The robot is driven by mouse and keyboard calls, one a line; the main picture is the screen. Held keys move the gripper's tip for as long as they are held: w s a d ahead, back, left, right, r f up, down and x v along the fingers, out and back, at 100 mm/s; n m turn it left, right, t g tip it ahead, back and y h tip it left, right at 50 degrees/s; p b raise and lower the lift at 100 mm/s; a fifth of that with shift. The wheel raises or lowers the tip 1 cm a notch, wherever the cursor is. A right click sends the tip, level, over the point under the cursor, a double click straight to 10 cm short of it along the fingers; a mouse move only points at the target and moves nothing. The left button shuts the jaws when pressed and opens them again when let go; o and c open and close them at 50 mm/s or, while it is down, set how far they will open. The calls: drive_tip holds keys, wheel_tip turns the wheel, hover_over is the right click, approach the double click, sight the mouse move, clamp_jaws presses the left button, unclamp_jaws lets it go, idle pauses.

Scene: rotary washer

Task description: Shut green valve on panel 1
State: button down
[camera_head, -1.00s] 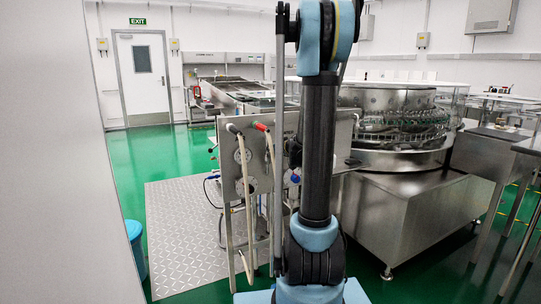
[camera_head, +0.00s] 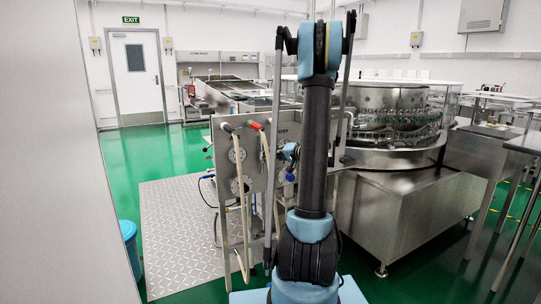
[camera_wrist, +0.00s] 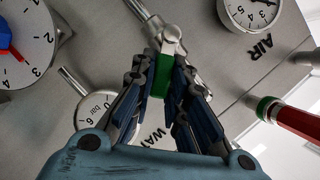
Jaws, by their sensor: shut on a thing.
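The green valve handle (camera_wrist: 162,75) shows in the wrist view, between the fingers of my gripper (camera_wrist: 166,68). My gripper is shut on it; the fingers press from both sides and hide part of the handle. A pale metal valve end (camera_wrist: 171,36) stands just beyond the fingertips, with a pipe running to the upper left. The steel panel (camera_wrist: 75,155) behind carries gauges and the lettering "AIR" and "WAT". In the head view the panel (camera_head: 225,165) stands left of my arm, which hides part of it; the green handle cannot be made out there.
A gauge (camera_wrist: 248,12) is at upper right and another (camera_wrist: 95,110) is left of my gripper. A dial with a blue knob (camera_wrist: 5,40) is at far left. A red-handled fitting (camera_wrist: 298,122) juts out at right. The rotary washer (camera_head: 400,205) stands right of the panel.

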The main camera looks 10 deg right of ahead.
drive_tip(key=shift+w+d+f+m+t+y, duration=0.1)
drive_tip(key=shift+d+f+m+t+y, duration=0.3)
drive_tip(key=shift+m, duration=0.65)
drive_tip(key=shift+a+f+m+t+y, duration=0.15)
drive_tip(key=shift+f+m+y, duration=0.4)
drive_tip(key=shift+m, duration=0.45)
drive_tip(key=shift+w+d+f+m+t+y, duration=0.1)
drive_tip(key=shift+d+f+m+t+y, duration=0.2)
drive_tip(key=shift+f+m, duration=0.55)
drive_tip(key=shift+s+r+m, duration=0.1)
drive_tip(key=shift+r+m, duration=0.1)
drive_tip(key=shift+m, duration=0.1)
drive_tip(key=c, duration=1.6)
unclamp_jaws()
drive_tip(key=shift+o, duration=0.2)
drive_tip(key=v, duration=1.2)
